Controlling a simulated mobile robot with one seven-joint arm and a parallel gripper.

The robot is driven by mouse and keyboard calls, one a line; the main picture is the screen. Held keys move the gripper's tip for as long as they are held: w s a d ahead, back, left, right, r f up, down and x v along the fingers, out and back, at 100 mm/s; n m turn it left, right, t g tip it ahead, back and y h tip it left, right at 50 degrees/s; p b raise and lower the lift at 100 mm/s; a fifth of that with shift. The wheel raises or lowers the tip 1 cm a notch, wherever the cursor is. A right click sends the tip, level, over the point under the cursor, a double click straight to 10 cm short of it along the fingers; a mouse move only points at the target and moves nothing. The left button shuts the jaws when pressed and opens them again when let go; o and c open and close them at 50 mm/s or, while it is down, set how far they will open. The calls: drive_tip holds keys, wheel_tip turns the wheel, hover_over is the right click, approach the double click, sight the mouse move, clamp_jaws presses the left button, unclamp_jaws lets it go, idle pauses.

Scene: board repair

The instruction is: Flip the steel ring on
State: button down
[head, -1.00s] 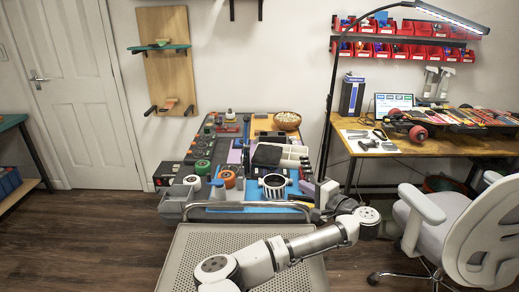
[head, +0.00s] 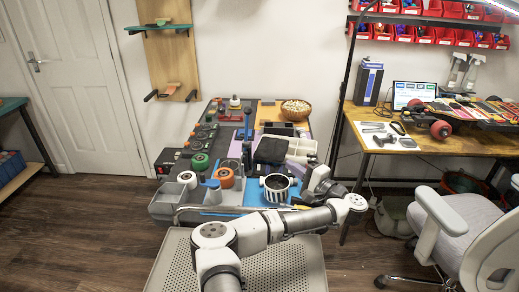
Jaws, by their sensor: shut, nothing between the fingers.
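A silver, ring-shaped piece (head: 276,188) with a dark middle and dark slots around its side stands on the blue mat at the front right of the workbench. It looks like the steel ring; no switch or lit part can be made out on it. My gripper (head: 306,196) is just right of it, low over the bench's front right corner, with its grey body behind my forearm. It is shut and holds nothing. Its fingertips are small and partly hidden, and I cannot tell whether they touch the ring.
Orange (head: 225,178) and green (head: 200,162) wheels sit left of the ring. A black pad (head: 270,150) lies behind it, near a white tray (head: 312,147). A wooden bowl (head: 295,110) stands at the back. A grey chair (head: 450,230) is at the right.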

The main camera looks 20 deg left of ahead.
drive_tip(key=s+a+p+x, duration=0.1)
drive_tip(key=p+x, duration=0.4)
drive_tip(key=x, duration=0.7)
drive_tip(key=shift+s+a, duration=0.5)
drive_tip(key=shift+a+b, duration=0.15)
drive_tip(key=shift+b, duration=0.2)
